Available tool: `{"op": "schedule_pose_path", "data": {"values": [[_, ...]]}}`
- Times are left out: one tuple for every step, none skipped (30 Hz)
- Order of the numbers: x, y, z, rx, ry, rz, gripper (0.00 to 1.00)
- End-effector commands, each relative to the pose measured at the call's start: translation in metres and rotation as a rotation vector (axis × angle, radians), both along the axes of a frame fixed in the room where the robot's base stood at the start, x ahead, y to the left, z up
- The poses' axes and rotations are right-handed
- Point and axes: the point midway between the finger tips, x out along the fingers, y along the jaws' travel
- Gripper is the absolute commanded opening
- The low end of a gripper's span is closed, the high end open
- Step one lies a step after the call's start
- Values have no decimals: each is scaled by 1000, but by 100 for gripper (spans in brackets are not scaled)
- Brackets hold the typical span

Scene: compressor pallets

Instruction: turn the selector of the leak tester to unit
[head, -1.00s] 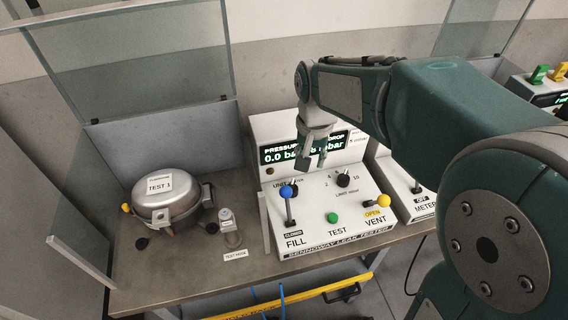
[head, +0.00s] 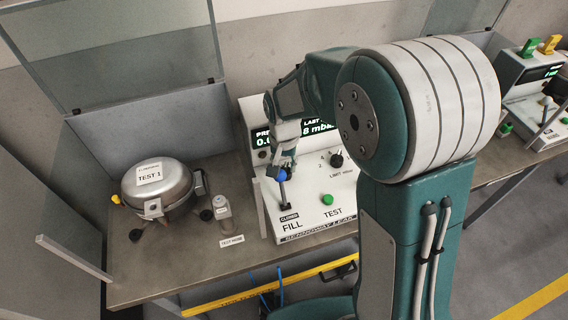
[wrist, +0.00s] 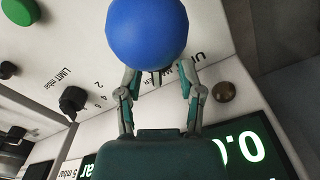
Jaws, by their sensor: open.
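The leak tester (head: 305,212) is a white console with a green-lit display on the bench. Its selector, beside a partly hidden label reading "U…" and "…TER" in the wrist view, is mostly hidden behind the blue ball of the fill lever (wrist: 147,35). Which way the selector points cannot be told. The blue ball also shows in the head view (head: 283,175), just below my gripper (head: 285,160). My gripper (wrist: 160,78) is open, with its fingers pointing at the panel around the selector area. Whether the fingers touch anything is unclear.
The black limit knob (head: 336,160) and green test button (head: 327,199) are on the same panel. A metal compressor (head: 160,188) marked TEST 1 and a small fitting (head: 222,208) stand left on the bench. My arm hides the console's right part.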

Motion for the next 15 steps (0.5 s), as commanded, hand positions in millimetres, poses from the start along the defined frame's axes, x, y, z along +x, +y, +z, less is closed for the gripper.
{"op": "schedule_pose_path", "data": {"values": [[0, 0, -3, 0, 0, 0, 49], [0, -1, -3, 1, -1, 0, 49], [0, -1, -4, 2, -1, 0, 49], [0, -1, -4, 2, -1, 0, 49], [0, -1, -4, 1, -2, 0, 49], [0, -1, -4, 1, -2, 0, 49], [0, -1, -4, 1, -2, 0, 49], [0, -1, -4, 1, -2, 0, 49], [0, -1, -4, 1, -2, 0, 49], [0, -1, -4, 1, -2, 0, 44], [0, -1, -4, 1, -2, 0, 31], [0, 0, -4, 0, -2, 0, 13], [0, 0, -4, 1, -1, 0, 0], [0, 0, -4, 1, -1, 0, 0], [0, 0, -5, 1, -1, 0, 0]]}}
